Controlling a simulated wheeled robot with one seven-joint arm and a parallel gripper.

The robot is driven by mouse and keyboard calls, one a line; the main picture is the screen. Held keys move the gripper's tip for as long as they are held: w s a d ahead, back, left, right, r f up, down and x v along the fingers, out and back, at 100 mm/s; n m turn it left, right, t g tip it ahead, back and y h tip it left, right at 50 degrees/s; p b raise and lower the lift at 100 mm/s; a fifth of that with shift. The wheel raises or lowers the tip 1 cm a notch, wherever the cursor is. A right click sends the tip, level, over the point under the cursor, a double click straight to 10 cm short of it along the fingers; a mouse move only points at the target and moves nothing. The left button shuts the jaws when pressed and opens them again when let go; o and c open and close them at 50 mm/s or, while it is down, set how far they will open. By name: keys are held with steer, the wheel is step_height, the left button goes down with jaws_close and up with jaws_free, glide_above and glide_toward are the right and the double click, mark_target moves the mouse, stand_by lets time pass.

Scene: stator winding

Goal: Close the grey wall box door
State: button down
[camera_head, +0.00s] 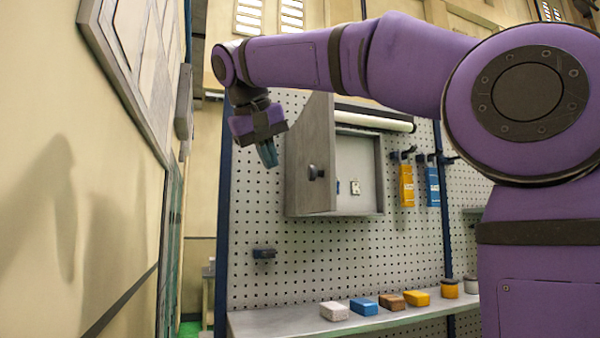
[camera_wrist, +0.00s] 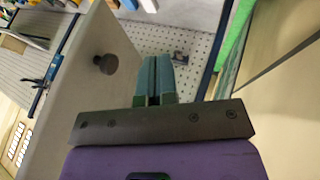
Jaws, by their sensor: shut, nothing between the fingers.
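The grey wall box (camera_head: 357,172) hangs on a perforated panel, and its inside shows. Its door (camera_head: 309,150) stands open, swung out on the left side of the box, with a dark round knob (camera_head: 316,172) on its face. My gripper (camera_head: 268,155) is shut and empty, pointing down just left of the door in the head view. In the wrist view the closed fingers (camera_wrist: 154,80) are right of the door (camera_wrist: 70,100) and its knob (camera_wrist: 103,63). I cannot tell whether the fingers touch the door.
A shelf (camera_head: 285,322) below carries several coloured blocks, such as a blue block (camera_head: 364,306). A yellow tool (camera_head: 406,185) and a blue tool (camera_head: 432,186) hang right of the box. A small dark bracket (camera_head: 264,254) sits on the panel below left. A beige wall (camera_head: 70,180) bounds the left.

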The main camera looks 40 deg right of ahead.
steer(key=w+r+m+g+h, duration=0.1)
steer(key=w+r+m, duration=0.2)
steer(key=r, duration=0.3)
steer(key=d+f, duration=0.7)
steer(key=d, duration=0.3)
steer(key=shift+w+f, duration=0.15)
steer(key=shift+f, duration=0.05)
